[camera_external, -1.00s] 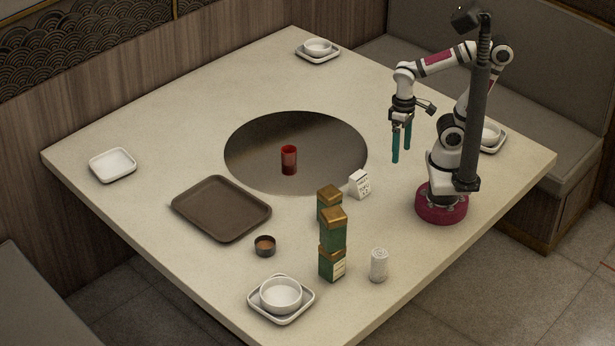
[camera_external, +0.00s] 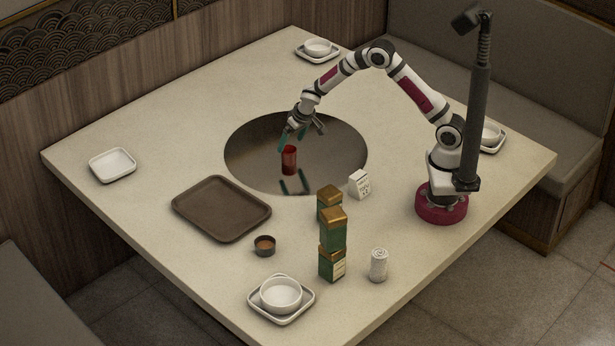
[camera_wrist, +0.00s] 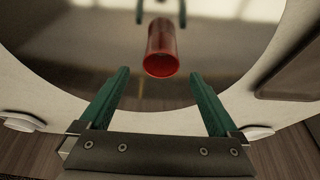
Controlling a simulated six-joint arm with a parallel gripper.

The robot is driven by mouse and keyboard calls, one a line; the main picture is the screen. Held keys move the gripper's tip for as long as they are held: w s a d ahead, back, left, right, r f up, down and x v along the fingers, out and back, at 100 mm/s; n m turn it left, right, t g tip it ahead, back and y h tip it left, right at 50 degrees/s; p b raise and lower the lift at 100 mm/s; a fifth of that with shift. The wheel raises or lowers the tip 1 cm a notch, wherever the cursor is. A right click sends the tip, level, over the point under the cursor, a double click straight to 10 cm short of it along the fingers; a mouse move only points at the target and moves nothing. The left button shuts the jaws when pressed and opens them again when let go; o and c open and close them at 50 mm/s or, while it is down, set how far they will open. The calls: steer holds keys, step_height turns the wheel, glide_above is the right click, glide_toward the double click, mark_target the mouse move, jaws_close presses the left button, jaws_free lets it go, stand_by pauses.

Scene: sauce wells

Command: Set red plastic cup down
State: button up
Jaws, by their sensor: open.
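The red plastic cup (camera_external: 289,160) stands upright on the round, dark, reflective plate (camera_external: 245,165) in the middle of the table. In the wrist view the cup (camera_wrist: 161,50) is just beyond the fingertips, in line with the space between them.
A brown tray (camera_external: 221,236) lies in front of the plate. White dishes sit near the table edges.

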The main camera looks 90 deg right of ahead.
mark_target(289, 150)
steer(key=x, duration=0.4)
steer(key=shift+a+f, duration=0.1)
steer(key=shift+f, duration=0.3)
jaws_close()
